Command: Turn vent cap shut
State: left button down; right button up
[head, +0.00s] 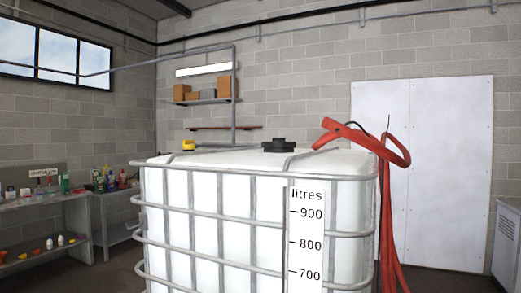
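A large white liquid tank (260,161) in a grey metal cage fills the middle of the head view. A round black cap (279,145) sits on its top, a little right of the middle. A small yellow fitting (188,145) stands at the top's left side. I cannot tell from here which of these is the vent cap, or whether either is open or shut. Neither of my grippers shows in this view.
A red hose (390,220) with a red handle-like end (345,132) hangs at the tank's right corner. The cage's top rail (250,172) runs along the front. A bench with bottles (75,205) stands at left; white doors (440,160) are behind at right.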

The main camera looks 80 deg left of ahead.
aim_at(187, 144)
jog(key=k+u, duration=0.1)
jog(key=u, duration=0.4)
jog(key=j+u, duration=0.15)
jog(key=u, duration=0.35)
jog(key=k+j+u, duration=0.1)
jog(key=u, duration=0.35)
